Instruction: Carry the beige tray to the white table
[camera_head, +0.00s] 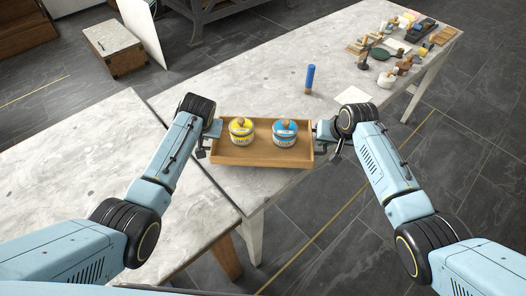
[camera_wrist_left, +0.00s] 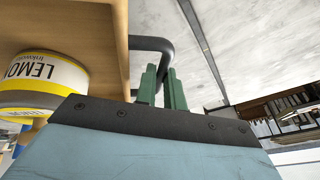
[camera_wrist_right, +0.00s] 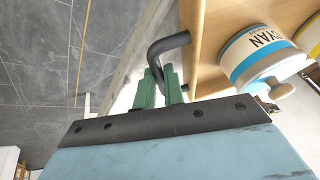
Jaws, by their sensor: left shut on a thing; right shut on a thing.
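The beige tray (camera_head: 262,160) is a shallow wooden box with dark side handles, at the near edge of a pale worktop. It holds a yellow-labelled lemon ink tin (camera_head: 241,131) and a blue-labelled cyan ink tin (camera_head: 285,133), both upright. My left gripper (camera_head: 207,140) is shut on the tray's left handle (camera_wrist_left: 152,45). My right gripper (camera_head: 328,142) is shut on its right handle (camera_wrist_right: 168,43). I cannot tell whether the tray's underside touches the worktop. The lemon tin (camera_wrist_left: 42,80) and cyan tin (camera_wrist_right: 262,55) also show in the wrist views.
The long white table (camera_head: 240,75) carries a blue cylinder (camera_head: 310,78), a white sheet (camera_head: 352,96) and several tools at its far right end. Another pale table (camera_head: 70,155) stands at left, its top mostly bare. A crate-like box (camera_head: 113,50) stands on the dark floor behind.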

